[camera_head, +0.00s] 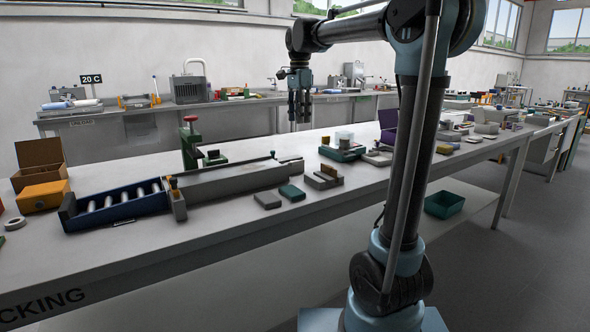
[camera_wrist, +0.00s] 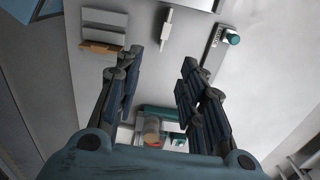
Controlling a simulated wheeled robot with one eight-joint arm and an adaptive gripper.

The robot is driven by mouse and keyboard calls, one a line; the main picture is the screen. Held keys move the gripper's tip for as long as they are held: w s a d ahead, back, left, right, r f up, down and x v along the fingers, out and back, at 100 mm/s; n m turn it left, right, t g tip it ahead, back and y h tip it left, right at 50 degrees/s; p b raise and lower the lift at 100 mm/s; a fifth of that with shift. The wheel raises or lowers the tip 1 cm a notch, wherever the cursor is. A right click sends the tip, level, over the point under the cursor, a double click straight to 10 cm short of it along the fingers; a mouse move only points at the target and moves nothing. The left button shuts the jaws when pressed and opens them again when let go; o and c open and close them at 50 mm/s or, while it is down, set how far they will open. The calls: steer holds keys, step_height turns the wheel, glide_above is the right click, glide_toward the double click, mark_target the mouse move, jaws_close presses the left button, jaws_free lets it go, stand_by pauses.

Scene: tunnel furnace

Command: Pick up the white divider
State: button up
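My gripper (camera_head: 300,120) hangs pointing down above the back part of the long bench, empty. In the wrist view its two fingers (camera_wrist: 162,62) are spread apart with bare bench between the tips. A teal tray (camera_head: 341,154) stands on the bench to the right of the gripper, with a pale upright piece (camera_head: 344,138) in it. In the wrist view the teal tray (camera_wrist: 158,109) shows between the finger bases, partly hidden by my gripper, with white pieces and a brown round thing. I cannot tell for certain which white piece is the divider.
A blue roller tray (camera_head: 115,205) and a long grey housing (camera_head: 230,180) lie to the left. A purple case (camera_head: 388,132) stands to the right. A narrow white piece (camera_wrist: 167,27) lies ahead in the wrist view.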

glide_above(294, 167)
steer(key=d, duration=0.1)
steer(key=f, duration=0.8)
steer(key=w+f, duration=0.1)
steer(key=f, duration=0.3)
steer(key=shift+d, duration=0.15)
steer(key=shift+w+f, duration=0.2)
steer(key=shift+f, duration=2.4)
steer(key=c, duration=0.8)
